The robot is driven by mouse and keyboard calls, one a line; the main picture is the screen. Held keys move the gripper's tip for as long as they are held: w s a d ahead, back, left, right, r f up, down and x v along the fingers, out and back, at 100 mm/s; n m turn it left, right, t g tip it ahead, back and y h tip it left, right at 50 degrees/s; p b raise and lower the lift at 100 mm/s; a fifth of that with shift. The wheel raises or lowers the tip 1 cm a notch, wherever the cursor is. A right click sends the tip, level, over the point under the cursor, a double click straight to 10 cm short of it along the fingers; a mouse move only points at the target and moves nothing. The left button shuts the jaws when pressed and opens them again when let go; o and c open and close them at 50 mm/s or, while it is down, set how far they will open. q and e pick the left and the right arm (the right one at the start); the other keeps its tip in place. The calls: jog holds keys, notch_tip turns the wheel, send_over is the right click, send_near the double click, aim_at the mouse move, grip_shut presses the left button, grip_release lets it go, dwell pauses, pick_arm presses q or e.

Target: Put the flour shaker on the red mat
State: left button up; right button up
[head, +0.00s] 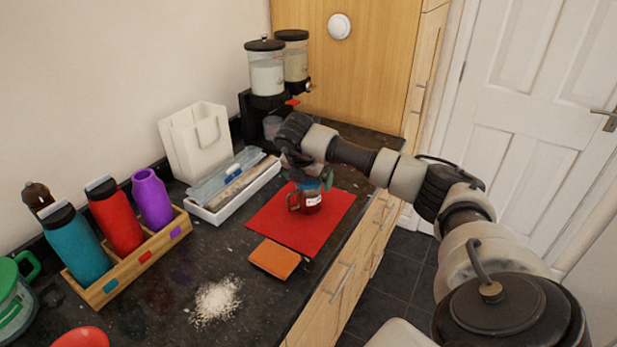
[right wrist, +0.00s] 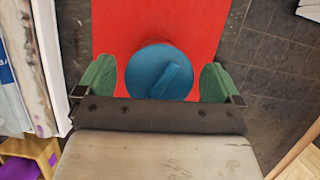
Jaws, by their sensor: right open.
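The flour shaker (head: 312,202), a clear jar with a side handle, a white label and a blue lid, stands upright on the red mat (head: 272,222). In the right wrist view its round blue lid (right wrist: 145,66) shows from above, with the red mat (right wrist: 200,25) behind it. My right gripper (head: 309,173) is at the top of the shaker, pointing down. Its green fingertips (right wrist: 157,83) are on either side of the lid with a gap at each side, so it is open and holds nothing. My left gripper is not in view.
An orange pad (head: 273,258) lies by the mat's front edge. Spilled white powder (head: 215,302) is nearer. The counter edge is just right of the mat.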

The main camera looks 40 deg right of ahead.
jog(key=shift+r, duration=0.2)
jog(key=shift+a+r, duration=0.15)
jog(key=shift+r, duration=0.1)
jog(key=b+v, duration=0.2)
jog(key=v, duration=0.9)
jog(key=shift+r, duration=0.15)
